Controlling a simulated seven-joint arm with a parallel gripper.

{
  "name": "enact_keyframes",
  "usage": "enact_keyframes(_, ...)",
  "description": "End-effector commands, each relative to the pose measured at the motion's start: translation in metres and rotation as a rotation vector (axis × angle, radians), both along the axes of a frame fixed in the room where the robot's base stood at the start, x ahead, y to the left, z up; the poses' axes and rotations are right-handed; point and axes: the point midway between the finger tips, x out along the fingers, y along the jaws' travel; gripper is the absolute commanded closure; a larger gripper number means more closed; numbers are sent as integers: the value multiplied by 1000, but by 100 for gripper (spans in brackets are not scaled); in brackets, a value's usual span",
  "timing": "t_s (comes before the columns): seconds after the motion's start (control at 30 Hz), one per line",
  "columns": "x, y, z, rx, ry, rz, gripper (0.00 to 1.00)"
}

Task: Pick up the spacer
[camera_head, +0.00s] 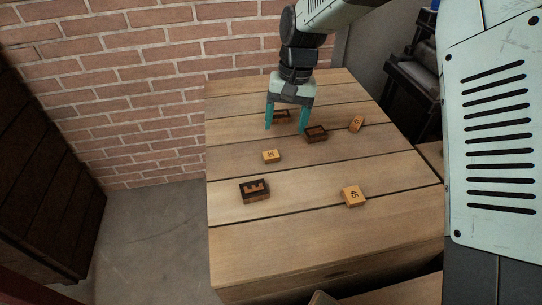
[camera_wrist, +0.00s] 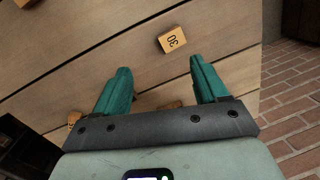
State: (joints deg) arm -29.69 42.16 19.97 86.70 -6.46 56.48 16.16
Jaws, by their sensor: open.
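Small wooden blocks lie spread on the plank table; which of them is the spacer I cannot tell. Light blocks with dark marks are the "30" block (camera_head: 271,156), the "45" block (camera_head: 353,196) and one at the right (camera_head: 356,123). Dark-topped blocks are one with a light E-like shape (camera_head: 254,190), one in the middle (camera_head: 315,133) and one at the back (camera_head: 282,116). My gripper (camera_head: 286,128) is open and empty, pointing down near the back dark block, which shows between its fingers. In the wrist view the "30" block (camera_wrist: 173,39) lies beyond the fingertips (camera_wrist: 160,65).
The table (camera_head: 300,230) has wide bare areas at the front and left. A brick wall (camera_head: 130,90) stands behind it. A dark cabinet (camera_head: 40,170) is at far left. In the wrist view, my gripper's body partly hides a block (camera_wrist: 168,104).

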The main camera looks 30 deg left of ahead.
Motion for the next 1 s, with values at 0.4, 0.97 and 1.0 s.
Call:
enact_keyframes(0.4, -28, 24, -16, -37, -145, 302, 28)
enact_keyframes(0.97, -28, 23, -81, -36, -145, 295, 28)
enact_keyframes(1.0, -28, 23, -85, -35, -146, 295, 28)
